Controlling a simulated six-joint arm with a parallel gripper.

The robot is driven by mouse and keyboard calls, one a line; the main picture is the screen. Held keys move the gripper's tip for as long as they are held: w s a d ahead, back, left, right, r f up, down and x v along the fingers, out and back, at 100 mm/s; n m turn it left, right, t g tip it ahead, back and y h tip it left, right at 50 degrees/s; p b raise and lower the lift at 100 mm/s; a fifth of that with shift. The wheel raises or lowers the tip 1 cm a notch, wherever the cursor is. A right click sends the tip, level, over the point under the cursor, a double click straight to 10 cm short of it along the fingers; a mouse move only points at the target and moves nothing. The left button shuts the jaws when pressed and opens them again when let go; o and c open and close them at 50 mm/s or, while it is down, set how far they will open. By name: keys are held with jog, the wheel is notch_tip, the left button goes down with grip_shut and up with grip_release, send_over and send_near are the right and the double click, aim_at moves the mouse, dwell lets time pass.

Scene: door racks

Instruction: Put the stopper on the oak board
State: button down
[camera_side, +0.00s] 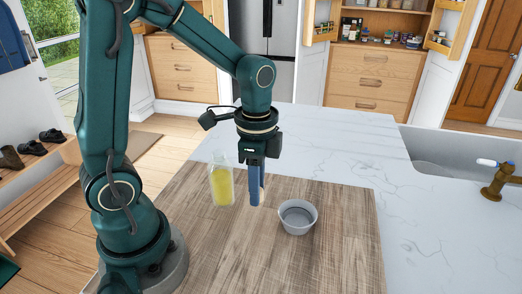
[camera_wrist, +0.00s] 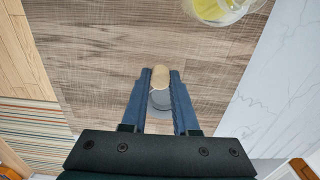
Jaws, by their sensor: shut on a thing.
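The stopper (camera_wrist: 161,76) is a small tan, rounded piece held between my fingertips in the wrist view. In the side view only a sliver of the stopper (camera_side: 262,197) shows beside the blue fingers. My gripper (camera_side: 256,192) points down and is shut on it; the fingers also show in the wrist view (camera_wrist: 160,85). The oak board (camera_side: 335,258) is the large wood-grained surface below, also filling the middle of the wrist view (camera_wrist: 95,55). My gripper is over the board, between a bottle and a bowl. I cannot tell the exact gap between stopper and board.
A clear bottle of yellow liquid (camera_side: 222,187) stands on the board left of my gripper, at the top right of the wrist view (camera_wrist: 212,10). A grey bowl (camera_side: 298,228) stands close on the right. The board's front right is clear. White marble counter (camera_side: 440,215) lies beyond.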

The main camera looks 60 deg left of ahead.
jog(key=shift+f, duration=2.8)
jog(key=c, duration=0.7)
grip_release()
jog(key=shift+f, duration=0.1)
